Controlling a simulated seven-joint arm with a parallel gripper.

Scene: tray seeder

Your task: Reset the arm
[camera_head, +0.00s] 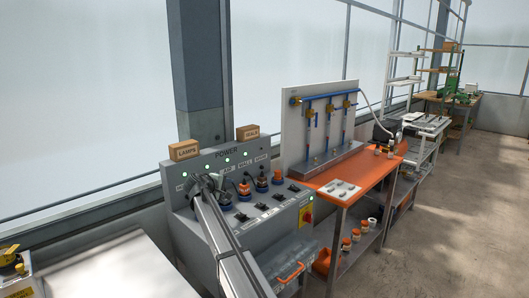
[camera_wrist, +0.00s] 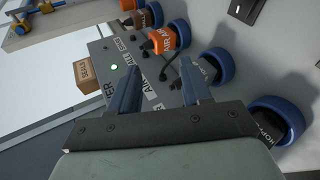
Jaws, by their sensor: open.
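My arm reaches up from the bottom of the head view to the grey POWER panel (camera_head: 250,222). My gripper (camera_wrist: 158,75) is in the wrist view, with its two blue-grey fingers apart and nothing between them. In the head view the gripper end is small and hard to make out against the left part of the panel. Beyond the fingers are plugs in blue round sockets, among them a dark plug (camera_wrist: 199,74) and an orange plug labelled AIR (camera_wrist: 163,39). I cannot tell if a finger touches anything.
Boxes marked LAMPS (camera_head: 184,150) and SEALS (camera_head: 247,132) stand on the panel top. A red and yellow switch (camera_head: 306,215) is on its right side. An orange bench (camera_head: 362,176) with a pipe rig stands to the right. Open floor lies at far right.

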